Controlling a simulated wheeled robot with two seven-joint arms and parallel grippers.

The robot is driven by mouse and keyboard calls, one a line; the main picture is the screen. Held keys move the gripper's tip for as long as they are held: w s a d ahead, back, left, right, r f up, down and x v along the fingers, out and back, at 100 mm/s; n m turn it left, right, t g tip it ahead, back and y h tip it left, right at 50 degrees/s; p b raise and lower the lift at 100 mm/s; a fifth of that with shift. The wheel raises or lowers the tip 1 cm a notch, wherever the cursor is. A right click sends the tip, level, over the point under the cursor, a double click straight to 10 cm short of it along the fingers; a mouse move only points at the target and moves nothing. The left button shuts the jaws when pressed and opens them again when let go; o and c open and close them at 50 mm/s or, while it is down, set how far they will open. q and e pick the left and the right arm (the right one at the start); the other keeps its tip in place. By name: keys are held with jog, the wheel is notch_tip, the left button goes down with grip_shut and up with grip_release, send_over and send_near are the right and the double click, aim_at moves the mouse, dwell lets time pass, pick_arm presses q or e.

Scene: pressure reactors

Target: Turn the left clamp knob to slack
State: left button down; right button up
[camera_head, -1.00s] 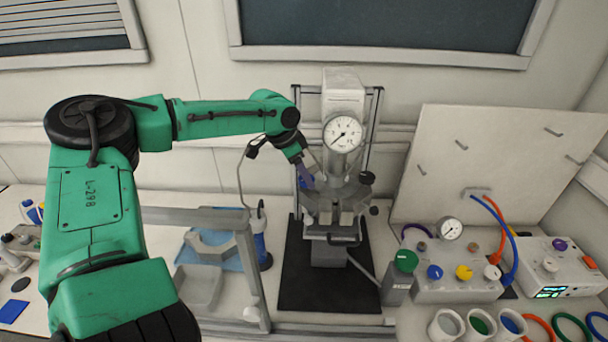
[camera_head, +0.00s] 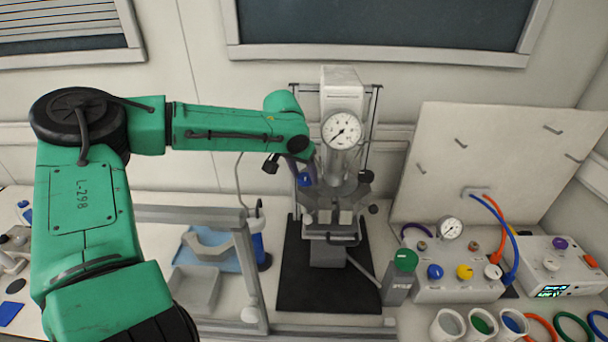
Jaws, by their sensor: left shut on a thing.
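The pressure reactor (camera_head: 342,95) stands on a black mat (camera_head: 300,285), with a round dial gauge (camera_head: 342,130) on its front. My left arm comes in from the left, and my left gripper (camera_head: 304,180) is at the left side of the reactor's clamp ring (camera_head: 340,197). It is shut on the left clamp knob, which is mostly hidden by the gripper and wrist. A dark right clamp knob (camera_head: 367,177) shows on the reactor's other side. My right gripper is not in view.
A grey frame (camera_head: 247,262) stands left of the mat, near a blue cloth (camera_head: 222,257) and grey tray (camera_head: 197,287). A white pegboard (camera_head: 480,160) stands behind.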

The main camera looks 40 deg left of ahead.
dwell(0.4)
pick_arm(q)
jog(key=shift+c, duration=1.3)
grip_release()
jog(key=shift+s, duration=0.1)
jog(key=b+v, duration=0.2)
jog(key=v, duration=1.2)
jog(key=shift+r+b, duration=0.3)
jog(key=shift+r, duration=0.05)
